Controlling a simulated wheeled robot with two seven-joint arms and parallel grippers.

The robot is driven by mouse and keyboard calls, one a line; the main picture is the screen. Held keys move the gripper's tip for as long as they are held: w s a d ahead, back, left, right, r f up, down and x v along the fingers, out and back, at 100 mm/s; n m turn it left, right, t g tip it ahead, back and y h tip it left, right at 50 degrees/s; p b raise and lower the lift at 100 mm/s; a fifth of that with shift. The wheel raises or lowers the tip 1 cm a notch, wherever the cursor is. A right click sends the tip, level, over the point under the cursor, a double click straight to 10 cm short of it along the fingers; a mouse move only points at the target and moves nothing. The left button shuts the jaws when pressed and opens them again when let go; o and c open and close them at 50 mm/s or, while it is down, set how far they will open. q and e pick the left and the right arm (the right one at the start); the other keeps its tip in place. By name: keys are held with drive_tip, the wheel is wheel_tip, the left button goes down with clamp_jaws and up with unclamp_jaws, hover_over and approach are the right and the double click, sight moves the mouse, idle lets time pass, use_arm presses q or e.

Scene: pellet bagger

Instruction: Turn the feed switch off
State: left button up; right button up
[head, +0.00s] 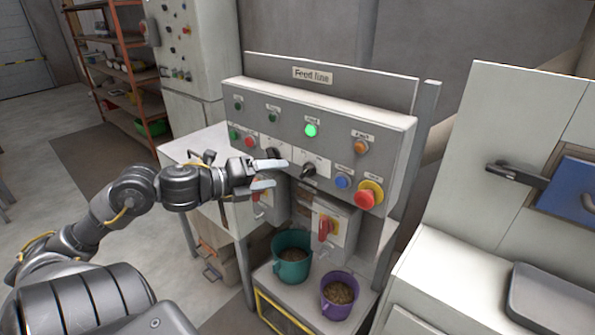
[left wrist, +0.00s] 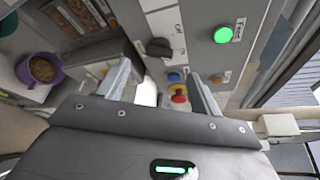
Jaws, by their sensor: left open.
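The feed switch (head: 309,170) is a black rotary knob on a white plate of the grey panel, below the lit green feed lamp (head: 311,130). In the left wrist view a black knob (left wrist: 158,47) shows beside the On and Off labels, with the lit lamp (left wrist: 223,35) to its right. My left gripper (head: 279,174) is open and empty, just left of the feed switch in the head view. Its two fingers also show in the left wrist view (left wrist: 160,72), apart from the knob. My right gripper is not in view.
A red emergency button (head: 369,194) and a blue button (head: 342,180) sit right of the switch. A second black knob (head: 272,152) is to its left. Below are red-handled outlets (head: 325,226), a teal bucket (head: 291,268) and a purple bucket (head: 338,308) with pellets.

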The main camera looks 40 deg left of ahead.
sight(303, 171)
use_arm(q)
drive_tip(key=p+x, duration=0.1)
drive_tip(key=x, duration=0.5)
drive_tip(key=shift+w, duration=0.25)
drive_tip(key=shift+w+d+f, duration=0.15)
drive_tip(key=shift+w+f, duration=0.05)
drive_tip(key=shift+w, duration=0.25)
drive_tip(key=shift+c, duration=0.2)
drive_tip(key=c, duration=0.9)
